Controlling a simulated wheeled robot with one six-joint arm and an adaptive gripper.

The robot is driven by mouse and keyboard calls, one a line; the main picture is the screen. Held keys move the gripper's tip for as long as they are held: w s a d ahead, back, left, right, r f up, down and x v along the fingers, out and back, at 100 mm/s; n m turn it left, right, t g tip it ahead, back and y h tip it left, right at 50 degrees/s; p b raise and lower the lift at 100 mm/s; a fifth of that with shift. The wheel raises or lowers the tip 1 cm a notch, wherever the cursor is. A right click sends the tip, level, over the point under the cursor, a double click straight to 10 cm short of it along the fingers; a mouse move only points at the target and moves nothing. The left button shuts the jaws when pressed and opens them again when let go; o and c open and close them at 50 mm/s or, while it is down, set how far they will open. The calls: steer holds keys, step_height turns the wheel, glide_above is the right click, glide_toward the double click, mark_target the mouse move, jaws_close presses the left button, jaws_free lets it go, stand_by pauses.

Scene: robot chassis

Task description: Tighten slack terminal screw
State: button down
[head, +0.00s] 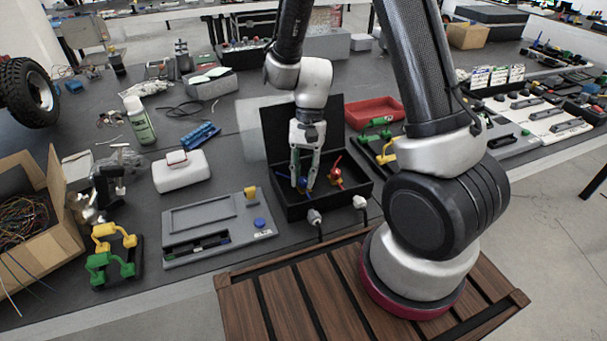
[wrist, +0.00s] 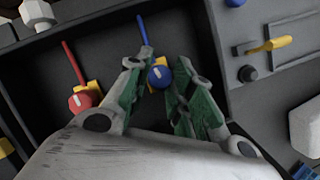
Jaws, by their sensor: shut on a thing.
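A black open box (head: 340,200) stands on the bench, its lid raised at the back. In the wrist view, two round terminal screws sit inside the box. The blue screw (wrist: 160,76) has a white mark on top, a yellow piece beside it and a blue wire (wrist: 144,32) behind. The red screw (wrist: 80,101) also has a white mark, a yellow piece and a red wire (wrist: 73,62). My gripper (wrist: 161,68) points down into the box, with its green-sided fingers on both sides of the blue screw, closed on it. The red screw stands apart from the fingers.
A grey panel (head: 260,237) with a blue knob lies left of the box. A red tray (head: 375,111) lies behind the box. Two cable plugs sit at the box's front.

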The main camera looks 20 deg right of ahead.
steer(key=shift+m+y, duration=0.4)
steer(key=shift+m, duration=0.7)
steer(key=c, duration=1.2)
jaws_free()
steer(key=shift+c, duration=0.2)
steer(key=v, duration=1.2)
steer(key=shift+s, duration=0.3)
steer(key=shift+d, duration=0.1)
